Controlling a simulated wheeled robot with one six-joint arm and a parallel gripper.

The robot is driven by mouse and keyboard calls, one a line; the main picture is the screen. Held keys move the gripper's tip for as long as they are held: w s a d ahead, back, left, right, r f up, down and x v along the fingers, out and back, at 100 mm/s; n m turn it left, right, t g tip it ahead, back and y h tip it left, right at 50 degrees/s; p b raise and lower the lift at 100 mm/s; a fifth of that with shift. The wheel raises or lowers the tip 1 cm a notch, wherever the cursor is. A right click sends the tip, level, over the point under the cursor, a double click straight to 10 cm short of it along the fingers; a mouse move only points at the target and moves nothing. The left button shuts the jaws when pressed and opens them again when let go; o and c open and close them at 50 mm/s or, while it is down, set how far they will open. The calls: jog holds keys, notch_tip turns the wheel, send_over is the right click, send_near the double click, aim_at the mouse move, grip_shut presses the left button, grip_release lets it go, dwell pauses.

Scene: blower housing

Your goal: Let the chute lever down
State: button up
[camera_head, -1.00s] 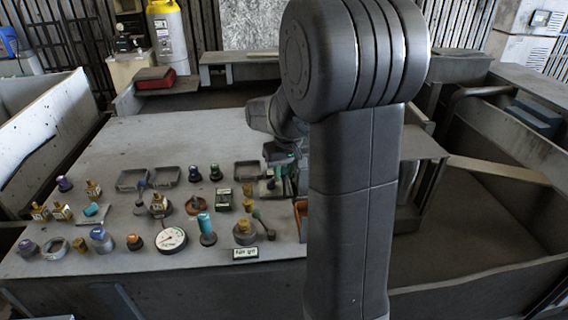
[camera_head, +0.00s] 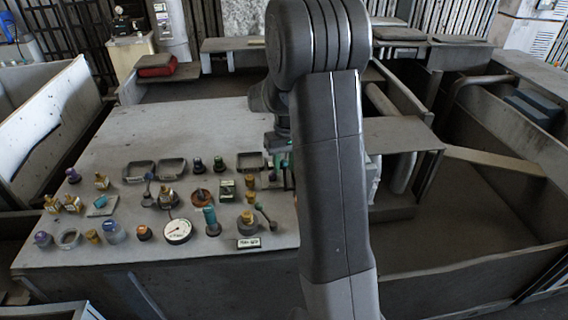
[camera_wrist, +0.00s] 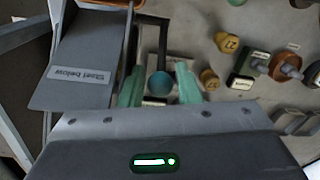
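In the wrist view a dark lever (camera_wrist: 163,47) ends in a round teal knob (camera_wrist: 160,84). I take it for the chute lever; no label naming it is readable. My gripper (camera_wrist: 159,90) has its two pale green fingers on either side of the knob. The fingers are apart, with narrow gaps seeming to show beside the knob; contact cannot be made out. In the head view my arm hides the lever and most of the gripper.
The grey panel (camera_head: 110,150) carries a dial gauge (camera_head: 177,231), several knobs, trays and another lever (camera_head: 262,211) beside a brass-coloured base. In the wrist view an orange-brown knob (camera_wrist: 285,66) and yellow fittings lie right of the gripper. A walled bin (camera_head: 460,210) is right of my arm.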

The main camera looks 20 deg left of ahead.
jog(key=shift+r, duration=0.1)
notch_tip(320, 180, up, 14)
jog(key=b, duration=0.1)
jog(key=shift+w+d+f, duration=0.2)
jog(key=shift+w+d, duration=0.05)
jog(key=shift+w, duration=0.1)
